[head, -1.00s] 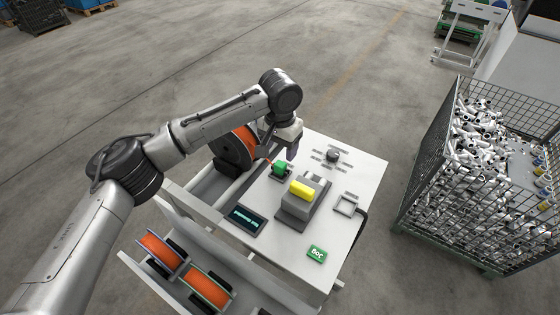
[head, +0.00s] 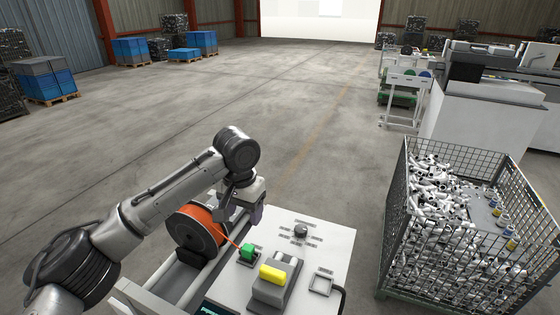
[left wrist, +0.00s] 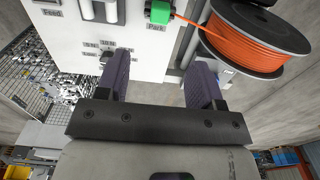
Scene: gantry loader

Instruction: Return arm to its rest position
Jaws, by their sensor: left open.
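My left arm comes in from the left in the head view. Its left gripper (head: 254,214) hangs above the far left side of the white worktable (head: 325,250), close to the orange spool (head: 196,230). In the left wrist view the two dark fingers (left wrist: 158,84) are apart with nothing between them. The spool shows there at upper right (left wrist: 262,38). A green block (head: 248,252) with an orange strand sits on the table near the spool, and it shows by the label "Park" in the left wrist view (left wrist: 158,12). My right gripper is not in view.
A grey device with a yellow block (head: 272,274) stands on the table, near a round dark knob (head: 301,231) and a small square frame (head: 322,283). A wire-mesh crate (head: 405,235) full of white parts stands to the right. Open floor lies behind the table.

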